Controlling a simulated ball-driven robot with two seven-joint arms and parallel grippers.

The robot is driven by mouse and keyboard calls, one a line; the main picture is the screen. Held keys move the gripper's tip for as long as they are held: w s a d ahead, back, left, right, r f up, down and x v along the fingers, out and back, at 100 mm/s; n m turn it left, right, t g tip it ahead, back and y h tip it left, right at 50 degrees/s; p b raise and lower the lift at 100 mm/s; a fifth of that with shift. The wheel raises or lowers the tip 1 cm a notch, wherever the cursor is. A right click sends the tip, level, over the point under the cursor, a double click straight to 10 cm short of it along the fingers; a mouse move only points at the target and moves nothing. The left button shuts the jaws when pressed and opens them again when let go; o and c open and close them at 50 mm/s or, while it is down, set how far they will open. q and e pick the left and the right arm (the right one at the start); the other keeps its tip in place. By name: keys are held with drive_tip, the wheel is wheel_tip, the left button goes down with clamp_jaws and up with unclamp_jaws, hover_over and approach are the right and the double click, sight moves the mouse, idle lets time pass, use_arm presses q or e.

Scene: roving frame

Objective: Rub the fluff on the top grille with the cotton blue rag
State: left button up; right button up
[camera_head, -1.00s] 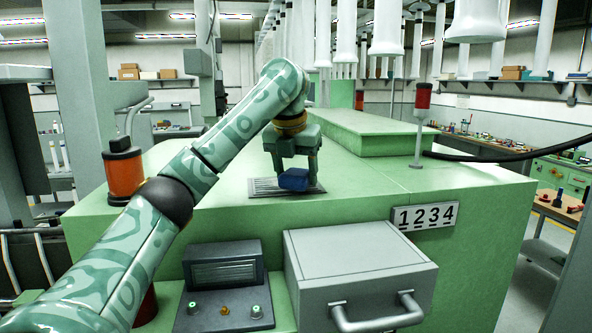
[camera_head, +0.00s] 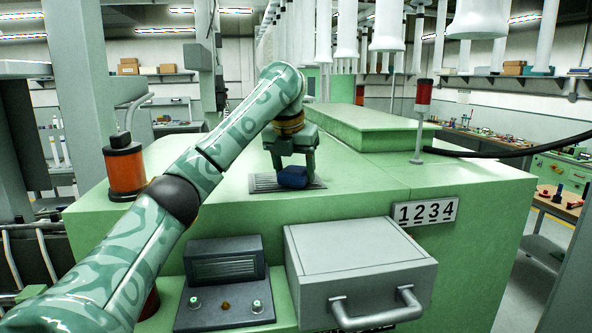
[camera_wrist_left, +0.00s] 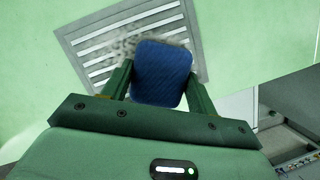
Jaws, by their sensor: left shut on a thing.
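The blue rag (camera_head: 293,178) is a folded pad held between the fingers of my left gripper (camera_head: 291,168), which points down over the machine top. The top grille (camera_head: 262,183) is a grey slatted plate set in the green top. In the left wrist view the rag (camera_wrist_left: 161,73) covers part of the grille (camera_wrist_left: 90,45), near its middle and right side. Grey fluff (camera_wrist_left: 124,50) shows on the slats at the rag's left and upper edge. The rag appears to be at the grille surface; exact contact cannot be told. My right gripper is not in view.
A raised green block (camera_head: 370,130) stands behind the grille, with a red-topped lamp post (camera_head: 421,120) to its right. An orange beacon (camera_head: 125,168) stands at left. A grey box with a handle (camera_head: 358,262) and a control panel (camera_head: 225,280) are on the front.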

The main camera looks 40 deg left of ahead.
use_arm(q)
drive_tip(key=shift+w+a+f, duration=0.15)
drive_tip(key=shift+w+a, duration=1.25)
drive_tip(key=shift+a, duration=0.25)
drive_tip(key=shift+w+a, duration=0.25)
drive_tip(key=shift+a, duration=0.05)
drive_tip(key=shift+w+a, duration=0.85)
drive_tip(key=shift+a, duration=0.2)
drive_tip(key=shift+s+a+f+b, duration=0.15)
drive_tip(key=shift+s+a+b, duration=0.25)
drive_tip(key=shift+b, duration=0.45)
drive_tip(key=shift+s+a+b, duration=0.2)
drive_tip(key=shift+s+b, duration=0.25)
drive_tip(key=shift+s, duration=0.05)
drive_tip(key=d+b, duration=0.1)
drive_tip(key=b, duration=0.2)
drive_tip(key=s+d+b, duration=0.1)
drive_tip(key=b, duration=0.2)
drive_tip(key=shift+s+f, duration=0.1)
drive_tip(key=shift+s, duration=0.2)
drive_tip(key=shift+s+d+r+b, duration=0.2)
drive_tip(key=shift+d+b, duration=0.1)
drive_tip(key=shift+b, duration=0.25)
drive_tip(key=s+d+b, duration=0.1)
drive_tip(key=b, duration=0.3)
drive_tip(key=shift+s+d, duration=0.15)
drive_tip(key=shift+d, duration=0.25)
drive_tip(key=shift+s+d+r+b, duration=0.15)
drive_tip(key=shift+s+d+b, duration=0.3)
drive_tip(key=shift+b, duration=0.5)
